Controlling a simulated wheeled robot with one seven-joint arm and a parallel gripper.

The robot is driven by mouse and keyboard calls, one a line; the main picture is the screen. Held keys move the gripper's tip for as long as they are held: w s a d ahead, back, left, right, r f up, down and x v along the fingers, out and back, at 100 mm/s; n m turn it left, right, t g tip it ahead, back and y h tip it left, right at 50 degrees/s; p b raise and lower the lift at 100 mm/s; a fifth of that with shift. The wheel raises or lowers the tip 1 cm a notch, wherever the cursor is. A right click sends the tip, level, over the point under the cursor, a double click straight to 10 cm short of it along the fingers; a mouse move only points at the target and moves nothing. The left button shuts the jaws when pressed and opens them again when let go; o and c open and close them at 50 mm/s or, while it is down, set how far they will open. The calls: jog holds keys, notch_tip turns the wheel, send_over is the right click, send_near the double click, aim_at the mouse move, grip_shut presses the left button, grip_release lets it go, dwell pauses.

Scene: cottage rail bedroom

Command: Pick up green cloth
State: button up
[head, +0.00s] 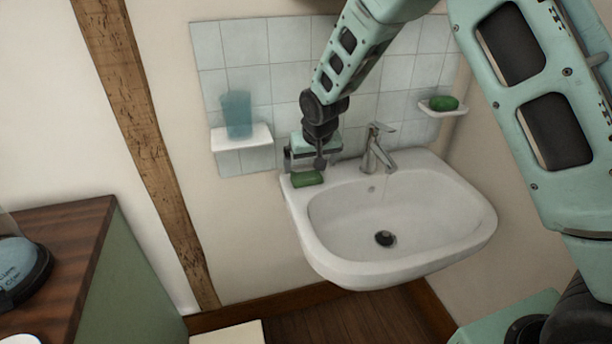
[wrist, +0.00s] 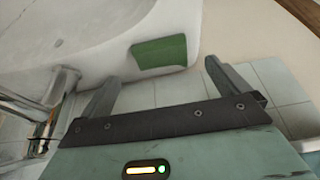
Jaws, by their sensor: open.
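The green cloth (head: 308,179) is a small folded-looking piece on the back left corner of the white sink's (head: 340,268) rim. In the wrist view the cloth (wrist: 160,53) lies on the white rim just beyond the fingertips, roughly centred between them. My gripper (head: 304,167) is open and empty, just behind and above the cloth near the tiled wall. In the wrist view both fingers of my gripper (wrist: 161,74) show spread apart, and the cloth appears apart from them.
A chrome tap (head: 377,150) stands on the sink's back edge, right of my gripper. A white shelf (head: 241,137) holds a blue translucent cup (head: 237,114). Another green item (head: 443,103) sits on a small dish at right. A wooden-topped cabinet (head: 75,235) stands at left.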

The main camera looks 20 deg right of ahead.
aim_at(307, 174)
jog(key=shift+p+x, duration=0.7)
jog(key=shift+x, duration=2.35)
jog(key=shift+w, duration=0.1)
jog(key=c, duration=1)
